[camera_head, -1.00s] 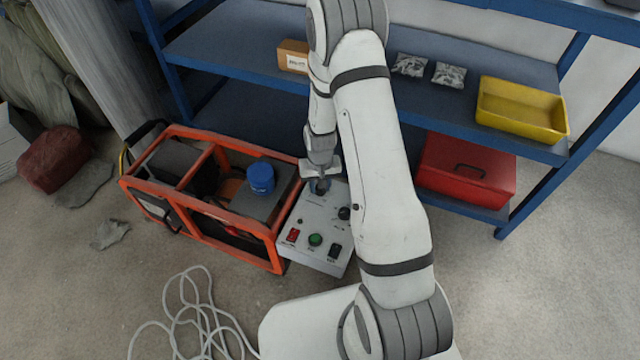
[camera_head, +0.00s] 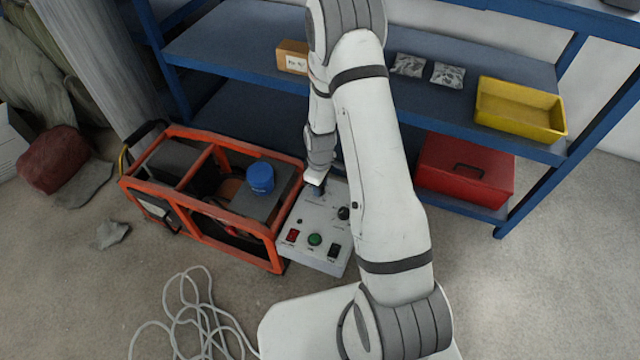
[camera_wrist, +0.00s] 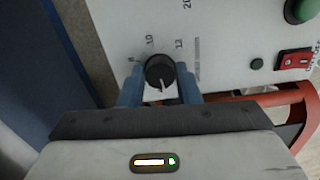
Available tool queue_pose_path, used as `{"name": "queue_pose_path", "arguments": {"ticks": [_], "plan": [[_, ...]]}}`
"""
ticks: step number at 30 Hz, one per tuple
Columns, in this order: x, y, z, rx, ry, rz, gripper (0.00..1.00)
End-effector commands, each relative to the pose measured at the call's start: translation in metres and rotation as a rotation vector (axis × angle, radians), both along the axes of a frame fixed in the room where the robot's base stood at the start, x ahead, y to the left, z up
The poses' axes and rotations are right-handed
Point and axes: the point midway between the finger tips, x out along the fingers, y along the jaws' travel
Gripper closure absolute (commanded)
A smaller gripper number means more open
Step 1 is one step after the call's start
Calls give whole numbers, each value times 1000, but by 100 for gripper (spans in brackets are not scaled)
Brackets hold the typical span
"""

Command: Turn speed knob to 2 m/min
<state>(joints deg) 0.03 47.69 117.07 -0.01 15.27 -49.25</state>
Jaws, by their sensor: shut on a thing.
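The control panel (camera_head: 322,220) is a light grey sloping plate on the right end of the orange-framed machine. My gripper (camera_head: 316,188) is at the panel's far end. In the wrist view, a black round knob (camera_wrist: 160,70) with a white pointer line sits between the blue fingertips of my gripper (camera_wrist: 159,84), which is shut on it. The pointer faces the gripper body, toward the bottom of the picture. Numbers, among them 10 and 12, are printed around the knob; its name label is not readable.
A second black knob (camera_head: 344,213), a red switch (camera_head: 292,235), a green button (camera_head: 315,239) and a black switch (camera_head: 334,249) are on the panel. A blue cap (camera_head: 260,178) stands on the machine. A blue shelf (camera_head: 440,105) is behind. White cable (camera_head: 195,310) lies on the floor.

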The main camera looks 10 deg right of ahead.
Motion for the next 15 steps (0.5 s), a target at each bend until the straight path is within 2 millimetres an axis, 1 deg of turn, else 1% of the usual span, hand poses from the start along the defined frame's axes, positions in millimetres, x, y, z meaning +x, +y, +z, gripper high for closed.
{"name": "queue_pose_path", "arguments": {"ticks": [6, 15], "plan": [[1, 0, 1, 0, -3, 204, 93], [2, 0, 0, 0, -2, 458, 93]]}}
